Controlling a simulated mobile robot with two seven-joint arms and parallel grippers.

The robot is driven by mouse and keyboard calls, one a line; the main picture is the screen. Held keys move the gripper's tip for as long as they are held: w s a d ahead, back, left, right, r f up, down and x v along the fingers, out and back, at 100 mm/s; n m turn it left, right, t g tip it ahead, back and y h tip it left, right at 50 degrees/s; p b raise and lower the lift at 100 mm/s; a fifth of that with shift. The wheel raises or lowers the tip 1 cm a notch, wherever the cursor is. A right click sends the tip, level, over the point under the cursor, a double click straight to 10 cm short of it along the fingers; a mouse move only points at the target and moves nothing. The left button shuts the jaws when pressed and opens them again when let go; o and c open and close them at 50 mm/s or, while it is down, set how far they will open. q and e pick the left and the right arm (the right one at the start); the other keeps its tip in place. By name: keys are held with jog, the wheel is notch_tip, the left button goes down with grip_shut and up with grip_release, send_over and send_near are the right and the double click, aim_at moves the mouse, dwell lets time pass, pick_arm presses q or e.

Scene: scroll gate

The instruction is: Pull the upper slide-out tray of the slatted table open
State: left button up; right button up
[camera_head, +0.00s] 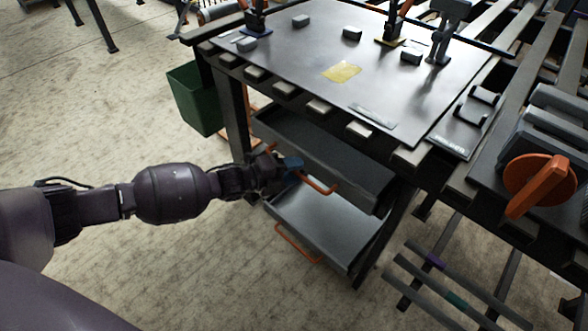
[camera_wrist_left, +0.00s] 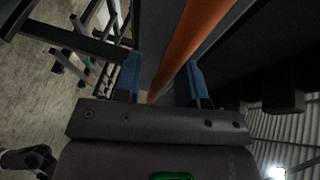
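The upper slide-out tray (camera_head: 350,166) is a dark grey tray under the slatted table (camera_head: 318,104), with an orange handle (camera_head: 320,187) along its front. My left gripper (camera_head: 290,168) is at this handle and hides its middle part. In the left wrist view, the orange handle (camera_wrist_left: 193,40) runs between the two blue fingers of my left gripper (camera_wrist_left: 162,75). The fingers are apart, with gaps beside the bar, so the gripper looks open around the handle. My right gripper is not in view.
A lower grey tray (camera_head: 325,228) with its own orange handle (camera_head: 297,245) is beneath the upper tray. A green bin (camera_head: 193,98) hangs at the table's left. An orange knob (camera_head: 540,183) is at the right. The floor (camera_head: 150,130) in front of the trays is clear.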

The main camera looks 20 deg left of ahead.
pick_arm(q)
jog(key=shift+c, duration=0.3)
grip_shut()
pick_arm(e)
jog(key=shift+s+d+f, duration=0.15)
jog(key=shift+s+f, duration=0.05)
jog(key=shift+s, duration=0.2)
